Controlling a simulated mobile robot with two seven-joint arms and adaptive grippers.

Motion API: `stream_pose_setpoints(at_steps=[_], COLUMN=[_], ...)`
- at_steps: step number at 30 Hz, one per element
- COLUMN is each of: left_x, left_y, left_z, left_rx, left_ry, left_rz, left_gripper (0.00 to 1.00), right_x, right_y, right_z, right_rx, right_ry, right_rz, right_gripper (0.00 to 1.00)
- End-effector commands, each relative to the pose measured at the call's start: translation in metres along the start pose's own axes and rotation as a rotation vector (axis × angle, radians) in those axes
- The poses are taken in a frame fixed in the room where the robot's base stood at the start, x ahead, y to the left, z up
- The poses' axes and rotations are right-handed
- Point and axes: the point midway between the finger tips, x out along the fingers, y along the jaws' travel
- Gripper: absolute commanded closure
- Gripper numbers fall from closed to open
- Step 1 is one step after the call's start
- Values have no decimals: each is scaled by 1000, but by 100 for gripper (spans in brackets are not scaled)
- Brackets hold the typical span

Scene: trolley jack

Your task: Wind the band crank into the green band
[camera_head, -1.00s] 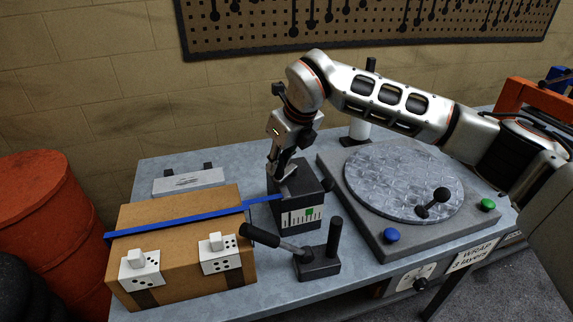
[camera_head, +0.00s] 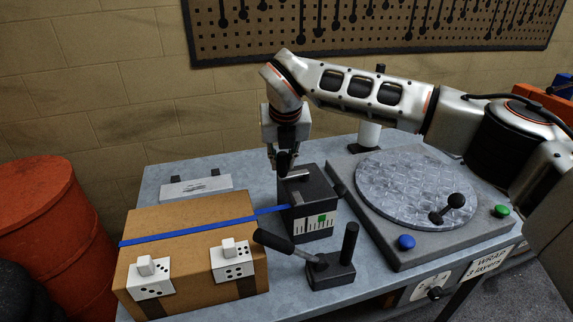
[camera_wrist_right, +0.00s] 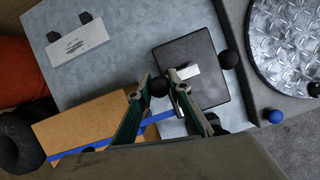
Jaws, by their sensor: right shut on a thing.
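The band crank is a light metal arm (camera_head: 294,176) with a black ball knob (camera_wrist_right: 159,87), on top of the dark tensioner box (camera_head: 318,229). My right gripper (camera_head: 284,165) points down over the box's far left edge, shut on the knob; the wrist view shows the knob between the fingers (camera_wrist_right: 155,98). The white gauge scale (camera_head: 304,226) on the box front has black ticks and a green band (camera_head: 322,218). I cannot make out a pointer. The blue strap (camera_head: 190,229) runs straight from the carton (camera_head: 190,270) to the box. My left gripper is not in view.
A black lever (camera_head: 274,241) and an upright post stand on a small base in front of the box. The turntable (camera_head: 400,180), with blue (camera_head: 406,242) and green (camera_head: 502,211) buttons, lies to the right. A grey block (camera_head: 196,187) lies behind the carton.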

Motion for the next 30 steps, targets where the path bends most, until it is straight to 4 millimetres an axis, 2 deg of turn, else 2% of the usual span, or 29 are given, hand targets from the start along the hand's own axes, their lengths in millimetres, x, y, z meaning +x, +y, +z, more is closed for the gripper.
stream_pose_setpoints(at_steps=[12,28,29,30], left_x=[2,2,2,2], left_y=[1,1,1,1], left_z=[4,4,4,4], left_rx=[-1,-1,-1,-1], left_ry=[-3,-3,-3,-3], left_rz=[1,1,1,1], left_gripper=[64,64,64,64], right_x=[2,2,2,2], right_y=[1,1,1,1], right_z=[12,14,14,14], right_rx=[159,178,178,178], right_ry=[-7,-7,-7,-7], right_rz=[-65,-72,-72,-73], right_gripper=[100,100,73,64])
